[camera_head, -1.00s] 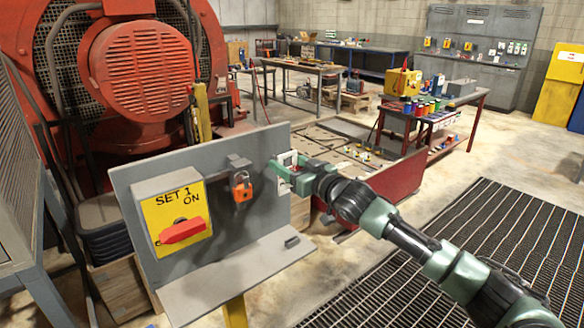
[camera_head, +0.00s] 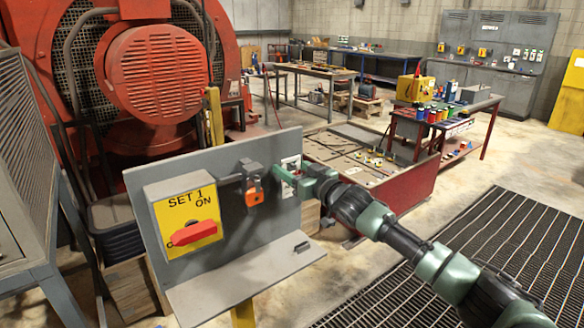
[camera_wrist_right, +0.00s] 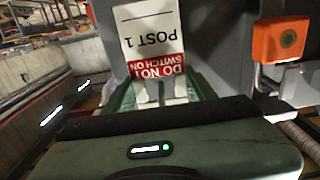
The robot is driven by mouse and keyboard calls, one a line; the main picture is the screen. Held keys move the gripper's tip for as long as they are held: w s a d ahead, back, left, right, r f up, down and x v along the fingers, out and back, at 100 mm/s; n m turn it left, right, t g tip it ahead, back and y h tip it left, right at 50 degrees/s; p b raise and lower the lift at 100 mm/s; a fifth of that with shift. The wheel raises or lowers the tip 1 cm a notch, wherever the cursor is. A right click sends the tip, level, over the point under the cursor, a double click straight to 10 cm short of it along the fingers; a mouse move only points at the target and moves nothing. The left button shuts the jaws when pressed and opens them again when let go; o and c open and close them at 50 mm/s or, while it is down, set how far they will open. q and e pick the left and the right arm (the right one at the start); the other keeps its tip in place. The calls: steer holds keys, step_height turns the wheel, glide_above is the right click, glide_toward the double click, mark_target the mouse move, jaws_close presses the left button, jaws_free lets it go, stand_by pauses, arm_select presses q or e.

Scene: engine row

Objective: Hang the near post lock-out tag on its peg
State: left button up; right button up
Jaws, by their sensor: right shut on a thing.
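The near post is a grey panel (camera_head: 225,205) with a yellow SET 1 switch box (camera_head: 186,222), whose red handle (camera_head: 193,233) lies near level. An orange padlock (camera_head: 255,197) hangs from a grey hasp right of the box. My right gripper (camera_head: 287,178) is shut on the white lock-out tag (camera_head: 291,162) at the panel's right edge. In the right wrist view the tag (camera_wrist_right: 150,35) reads POST 1 upside down, its red band between the fingers; the padlock (camera_wrist_right: 280,40) is at right. I cannot make out the peg. My left gripper is not in view.
A ledge (camera_head: 240,275) with a small dark piece (camera_head: 302,247) juts from the panel's foot. A low red-sided bin (camera_head: 405,190) stands behind my right arm. A red bench (camera_head: 450,115) with colored cans is farther back. Floor grating (camera_head: 470,240) lies at right.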

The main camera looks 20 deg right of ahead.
stand_by(0.4)
steer(key=o, duration=1.4)
